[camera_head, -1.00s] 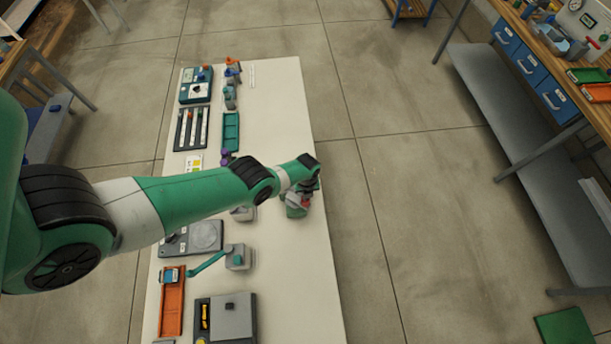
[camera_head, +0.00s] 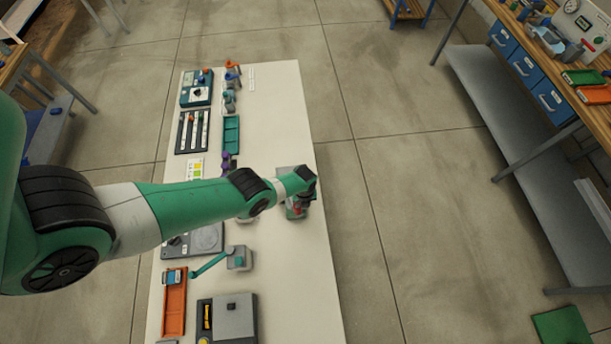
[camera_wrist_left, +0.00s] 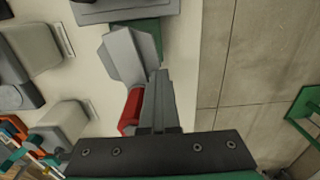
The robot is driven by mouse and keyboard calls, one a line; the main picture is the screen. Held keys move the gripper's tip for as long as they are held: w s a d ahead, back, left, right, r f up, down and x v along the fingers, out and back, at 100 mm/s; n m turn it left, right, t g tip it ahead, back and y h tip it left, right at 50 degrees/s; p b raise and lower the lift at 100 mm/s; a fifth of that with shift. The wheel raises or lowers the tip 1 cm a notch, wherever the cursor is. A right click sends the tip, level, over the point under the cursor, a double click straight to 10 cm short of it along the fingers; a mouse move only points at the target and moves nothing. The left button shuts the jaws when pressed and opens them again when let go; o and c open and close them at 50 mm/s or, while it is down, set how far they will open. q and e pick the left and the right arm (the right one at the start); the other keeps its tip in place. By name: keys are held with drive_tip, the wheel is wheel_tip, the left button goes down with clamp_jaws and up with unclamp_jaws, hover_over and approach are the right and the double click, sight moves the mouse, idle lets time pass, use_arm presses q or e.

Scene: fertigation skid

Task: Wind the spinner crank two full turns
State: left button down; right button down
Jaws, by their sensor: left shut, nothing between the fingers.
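A small device with green, grey and red parts, seemingly the spinner (camera_head: 292,213), stands near the right edge of the white table, partly hidden under my left wrist. In the left wrist view a grey angled piece (camera_wrist_left: 124,55) lies over a green part (camera_wrist_left: 148,28), with a red part (camera_wrist_left: 131,108) below it. Which of these is the crank I cannot tell. My left gripper (camera_wrist_left: 160,78) is shut and empty, its fingers just right of the red part. Whether they touch it is unclear. My right gripper is not in view.
Left of the device are a grey box with a teal arm (camera_head: 238,258), an orange tray (camera_head: 174,305) and a grey panel (camera_head: 206,238). A teal tray (camera_head: 231,135) is farther up. The table's right edge (camera_head: 325,225) is close by; the upper right tabletop is clear.

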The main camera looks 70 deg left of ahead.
use_arm(q)
drive_tip(key=shift+s+d+p, duration=0.4)
drive_tip(key=shift+s+d, duration=0.1)
drive_tip(key=shift+s, duration=0.25)
drive_tip(key=shift+s, duration=0.15)
drive_tip(key=c, duration=1.1)
unclamp_jaws()
